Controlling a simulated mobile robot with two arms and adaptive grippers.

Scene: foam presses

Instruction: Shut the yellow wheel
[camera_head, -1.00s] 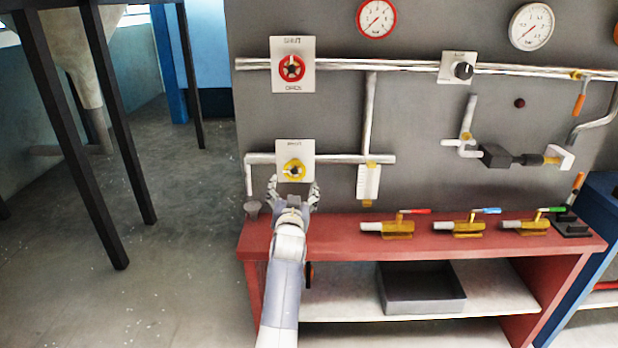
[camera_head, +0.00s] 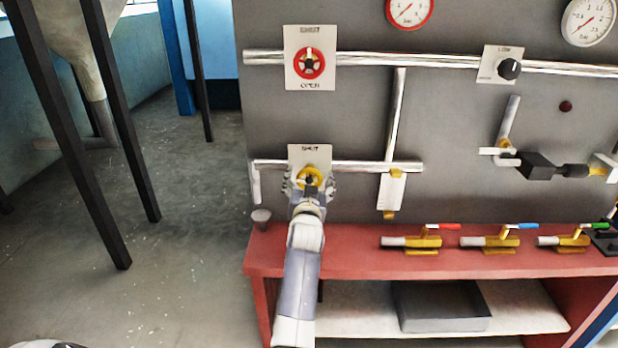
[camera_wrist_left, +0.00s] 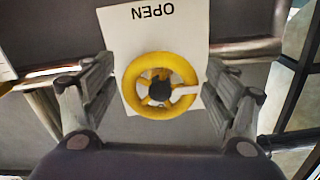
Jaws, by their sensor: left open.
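The yellow wheel (camera_head: 310,179) sits on a white plate (camera_head: 310,151) on the grey panel, with the word SHUT at the plate's top. My left gripper (camera_head: 309,185) is at the wheel, its fingers on either side. In the left wrist view the yellow wheel (camera_wrist_left: 160,86) lies between the two spread fingers of my left gripper (camera_wrist_left: 160,98), with a gap on each side. The wheel has a dark hub and one white spoke pointing right in that view. The word OPEN shows upside down on the plate there. My right gripper is not in view.
A red wheel (camera_head: 309,63) on its own plate is above, on the upper pipe. A pipe (camera_head: 368,167) runs right from the yellow wheel's plate. A red bench (camera_head: 350,251) with several yellow valves stands below. Open floor (camera_head: 190,250) lies to the left.

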